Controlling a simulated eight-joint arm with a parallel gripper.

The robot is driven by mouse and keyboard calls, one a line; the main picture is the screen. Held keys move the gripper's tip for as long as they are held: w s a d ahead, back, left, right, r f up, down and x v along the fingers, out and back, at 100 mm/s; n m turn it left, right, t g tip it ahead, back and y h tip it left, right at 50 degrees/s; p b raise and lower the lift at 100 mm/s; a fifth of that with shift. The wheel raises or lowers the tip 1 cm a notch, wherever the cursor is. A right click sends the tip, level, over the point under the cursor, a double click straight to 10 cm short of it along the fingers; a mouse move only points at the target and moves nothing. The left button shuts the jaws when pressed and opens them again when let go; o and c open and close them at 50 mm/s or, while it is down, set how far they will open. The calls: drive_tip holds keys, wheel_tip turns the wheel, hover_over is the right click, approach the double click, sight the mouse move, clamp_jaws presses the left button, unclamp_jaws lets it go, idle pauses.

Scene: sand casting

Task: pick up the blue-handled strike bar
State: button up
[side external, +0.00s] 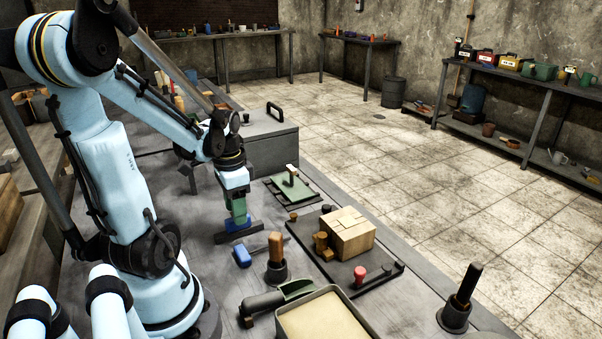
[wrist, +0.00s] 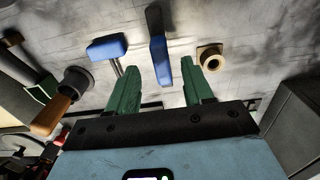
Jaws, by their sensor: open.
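The strike bar is a dark bar with a blue handle on top (side external: 240,224), lying on the grey bench right below my gripper (side external: 237,215). In the wrist view its blue handle (wrist: 162,70) shows between the two green fingertips (wrist: 160,78), with a visible gap on either side. My gripper points down and is open and empty. In the side view the fingers hide part of the handle, so I cannot tell how far down they reach beside it.
Another blue-handled tool (side external: 242,257) with a thin shaft lies close by. A wooden-handled tool stands in a dark cup (side external: 276,271). A board bears a wooden block (side external: 346,236). A green scoop (side external: 272,298) and sand tray (side external: 370,332) are nearer the camera. A grey box (side external: 272,150) stands behind.

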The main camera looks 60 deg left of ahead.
sight(239, 228)
drive_tip(key=shift+w+a+f, duration=0.1)
drive_tip(key=shift+f, duration=2.25)
clamp_jaws()
